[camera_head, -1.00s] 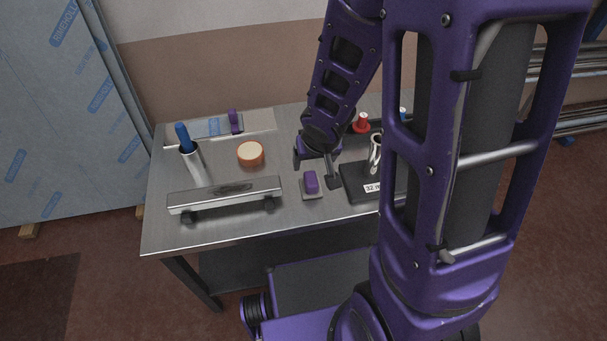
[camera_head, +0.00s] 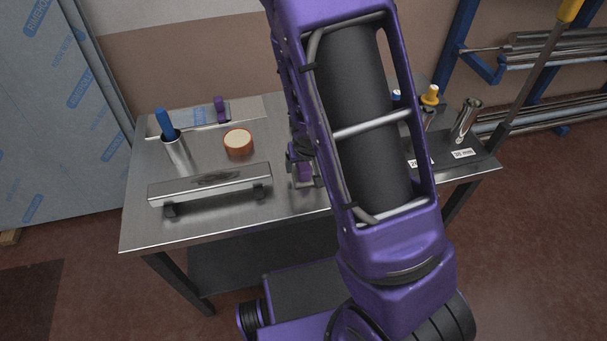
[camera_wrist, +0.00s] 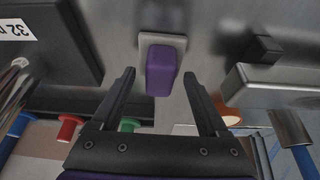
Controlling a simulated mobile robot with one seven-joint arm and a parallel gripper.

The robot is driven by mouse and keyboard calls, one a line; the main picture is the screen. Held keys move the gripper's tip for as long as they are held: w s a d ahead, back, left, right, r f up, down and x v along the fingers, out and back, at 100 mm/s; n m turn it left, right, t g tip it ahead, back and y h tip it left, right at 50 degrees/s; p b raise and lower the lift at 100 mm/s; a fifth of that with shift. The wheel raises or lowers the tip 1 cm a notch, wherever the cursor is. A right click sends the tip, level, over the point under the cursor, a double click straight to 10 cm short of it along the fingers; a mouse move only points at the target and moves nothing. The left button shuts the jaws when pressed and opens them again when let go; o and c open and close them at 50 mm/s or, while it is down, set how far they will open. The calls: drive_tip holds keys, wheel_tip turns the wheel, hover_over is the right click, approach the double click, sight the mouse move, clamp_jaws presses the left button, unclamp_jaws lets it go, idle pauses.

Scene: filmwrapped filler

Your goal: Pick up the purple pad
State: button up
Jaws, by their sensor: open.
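The purple pad (camera_wrist: 165,70) is a small block on a pale square base (camera_wrist: 160,42) on the metal table. In the wrist view it lies just ahead of and partly between the fingertips of my gripper (camera_wrist: 158,78). The gripper is open, with a finger on each side of the pad's near end and a gap to each. In the head view, the pad (camera_head: 305,173) shows only in part beside my arm, and my gripper is mostly hidden.
A dark block with a white label (camera_wrist: 40,45) stands close by in the wrist view.

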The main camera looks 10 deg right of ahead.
sight(303, 164)
drive_tip(key=shift+w+f, duration=0.15)
drive_tip(key=shift+f, duration=0.25)
clamp_jaws()
wheel_tip(303, 164, up, 10)
drive_tip(key=p, duration=0.6)
drive_tip(key=shift+p, duration=0.4)
